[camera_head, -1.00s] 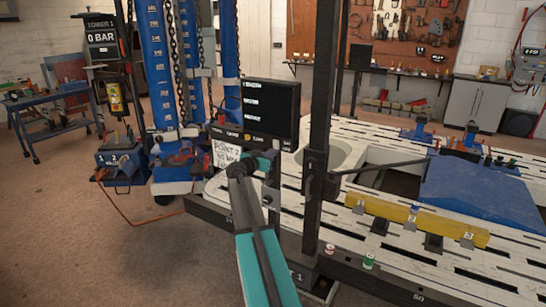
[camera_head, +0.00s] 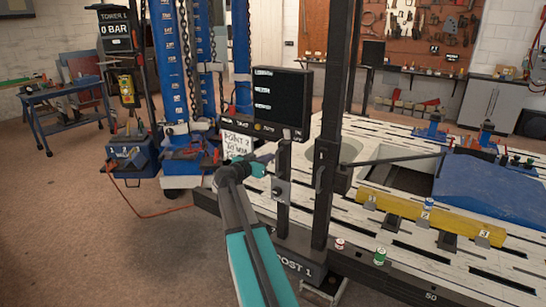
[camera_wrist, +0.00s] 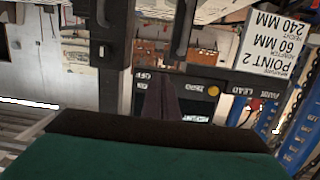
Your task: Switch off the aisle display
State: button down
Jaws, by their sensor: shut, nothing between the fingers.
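The aisle display (camera_head: 279,92) is a black screen with a few lines of white text lit on it. Below it runs a dark button strip (camera_head: 262,128) with white labels and a yellow button. The wrist view shows this strip upside down, with OFF (camera_wrist: 143,76) at its left end and ZERO and the yellow button (camera_wrist: 213,90) farther right. My gripper (camera_head: 270,158) is shut and empty, in front of and below the strip. In the wrist view its dark fingers (camera_wrist: 162,95) appear just beside the OFF label and hide part of the strip. I cannot tell whether they touch it.
A paper sign (camera_head: 236,146) reading POINT 2 hangs left of my gripper. Blue towers with chains (camera_head: 168,70) stand behind left.

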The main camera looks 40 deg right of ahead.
jog(key=shift+s+a+f, duration=0.1)
jog(key=shift+s+a, duration=0.1)
jog(key=shift+a, duration=0.5)
